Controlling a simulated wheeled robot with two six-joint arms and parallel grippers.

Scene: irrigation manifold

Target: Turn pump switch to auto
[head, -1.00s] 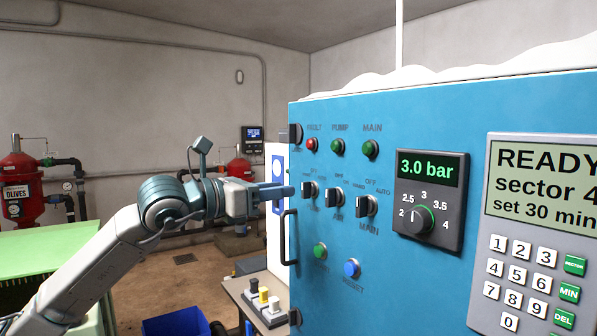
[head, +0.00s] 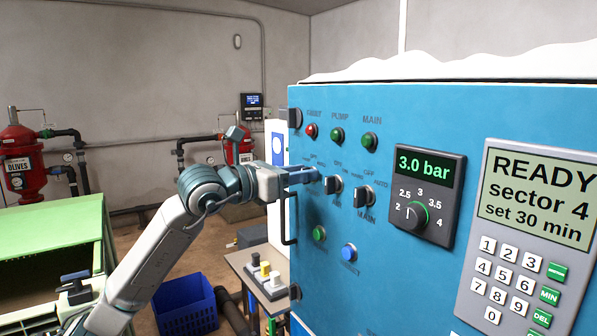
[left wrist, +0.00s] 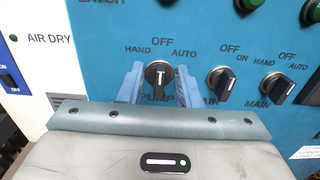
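The pump switch (left wrist: 158,74) is a black rotary knob on the blue control panel (head: 330,240), marked HAND, OFF and AUTO in the left wrist view. Its white line stands about upright, toward OFF. My left gripper (head: 308,175) reaches the panel at this knob and hides it in the head view. In the left wrist view my left gripper (left wrist: 160,72) is open, one blue finger on each side of the knob. Gaps show between knob and fingers; contact is not clear. My right gripper is not in view.
The air switch (head: 333,185) and main switch (head: 364,197) are close to the right of my gripper. A black door handle (head: 285,220) sticks out below it. Indicator lamps are above, push buttons below. A small table (head: 243,266) stands behind the panel's left edge.

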